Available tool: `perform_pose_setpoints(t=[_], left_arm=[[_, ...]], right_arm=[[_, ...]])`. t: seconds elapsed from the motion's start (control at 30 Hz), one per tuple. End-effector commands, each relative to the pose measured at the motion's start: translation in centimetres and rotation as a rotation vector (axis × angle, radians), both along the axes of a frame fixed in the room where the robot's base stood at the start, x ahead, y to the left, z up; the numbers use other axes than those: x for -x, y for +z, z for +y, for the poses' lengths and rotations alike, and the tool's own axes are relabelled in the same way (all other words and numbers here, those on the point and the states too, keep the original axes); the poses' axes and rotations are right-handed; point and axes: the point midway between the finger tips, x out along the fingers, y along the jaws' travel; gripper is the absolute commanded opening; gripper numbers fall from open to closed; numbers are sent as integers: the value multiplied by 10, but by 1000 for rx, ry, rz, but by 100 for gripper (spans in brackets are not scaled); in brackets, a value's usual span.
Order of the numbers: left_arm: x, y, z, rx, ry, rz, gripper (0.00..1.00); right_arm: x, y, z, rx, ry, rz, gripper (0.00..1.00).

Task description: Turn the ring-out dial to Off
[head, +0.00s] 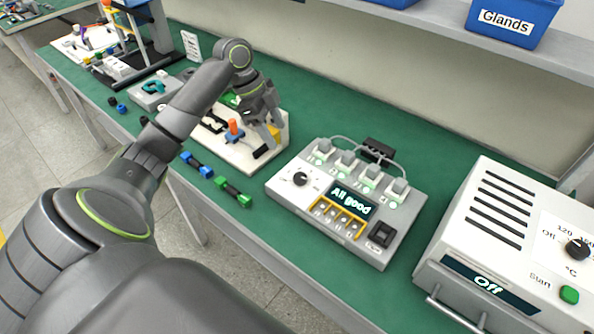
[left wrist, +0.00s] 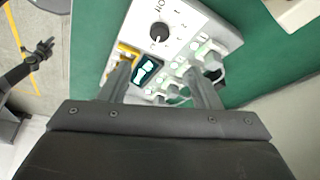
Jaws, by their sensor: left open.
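The ring-out dial (head: 301,179) is a black round knob on the left part of the grey-white tester box (head: 372,247). The box display reads "All good". The dial also shows in the left wrist view (left wrist: 159,33), near the top, with an "Off" label by it; its exact pointer direction is too small to tell. My left gripper (head: 265,138) is open and empty, left of and behind the dial, apart from it. In the left wrist view its fingers (left wrist: 160,70) are spread, with the display seen between them. A dark gripper (left wrist: 42,49), likely my right one, shows at the left edge there.
Several white plugs with a cable sit along the back of the tester. A white oven-like unit (head: 500,235) showing "Off" stands to the right. A white fixture board (head: 225,147) with an orange-handled clamp lies under my left gripper. Blue and green parts (head: 233,192) lie by the front edge.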

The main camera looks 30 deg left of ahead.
Motion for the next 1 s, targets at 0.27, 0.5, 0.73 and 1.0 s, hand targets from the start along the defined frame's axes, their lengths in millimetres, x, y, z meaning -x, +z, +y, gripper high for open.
perform_pose_setpoints(t=[0.27, 0.5, 0.73, 1.0], left_arm=[[-7, -56, -24, 5, 1, 4, 57], [-14, -103, -42, 4, 2, 4, 57], [-18, -132, -52, 1, 1, 2, 57], [-20, -141, -55, -2, 1, 1, 57]], right_arm=[[0, 9, -1, 2, 1, 1, 36], [1, 14, -5, 6, 2, 2, 36], [1, 17, -7, 8, 2, 2, 36], [1, 17, -7, 8, 2, 2, 36]])
